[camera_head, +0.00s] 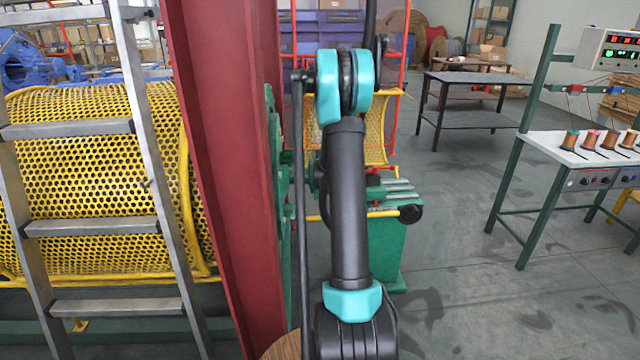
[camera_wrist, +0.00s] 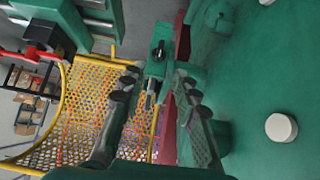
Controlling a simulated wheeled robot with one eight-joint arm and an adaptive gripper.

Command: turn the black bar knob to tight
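A small black bar knob (camera_wrist: 159,50) sits on a green bracket in the wrist view, above centre. It appears roughly upright in the picture; I cannot read any marking for tight. My gripper (camera_wrist: 157,84) comes up from the bottom of the wrist view with its two fingers spread, one on each side of the picture's middle. The gap between them is in line with the knob. The fingertips appear short of it, and nothing is held. In the head view my arm hides the gripper, and I cannot make out the knob.
A green machine wall with a white round button (camera_wrist: 281,127) fills the wrist view's right side. Yellow mesh (camera_wrist: 75,110) lies behind the left finger. In the head view, a red column (camera_head: 225,160) and ladder (camera_head: 150,150) stand left; open floor (camera_head: 480,290) lies right.

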